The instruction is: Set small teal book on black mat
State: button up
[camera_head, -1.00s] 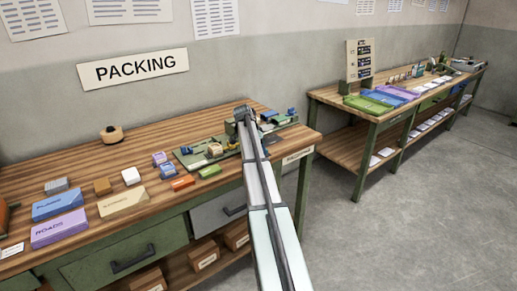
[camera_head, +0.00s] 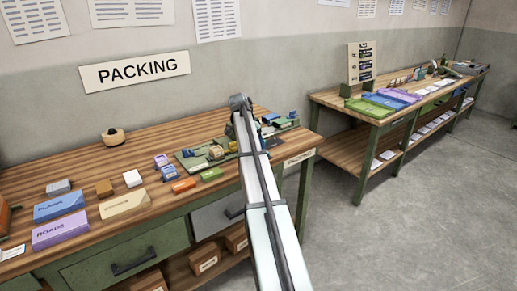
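My arm reaches over the packing bench and hides its own end, so my gripper and anything in it cannot be seen. A small blue-teal block (camera_head: 271,117) lies near the bench's back right, just right of my arm. It may be the small teal book, but it is too small to tell. A dark flat patch (camera_head: 273,142) shows just right of my arm near the bench's right end. It may be part of the black mat, largely hidden by the arm.
A green board (camera_head: 189,157) with small items lies left of my arm. Orange (camera_head: 184,185) and green (camera_head: 211,174) blocks lie before it. Blue (camera_head: 59,206), purple (camera_head: 60,230) and cream (camera_head: 124,203) books lie further left. A second bench (camera_head: 338,100) stands at the right.

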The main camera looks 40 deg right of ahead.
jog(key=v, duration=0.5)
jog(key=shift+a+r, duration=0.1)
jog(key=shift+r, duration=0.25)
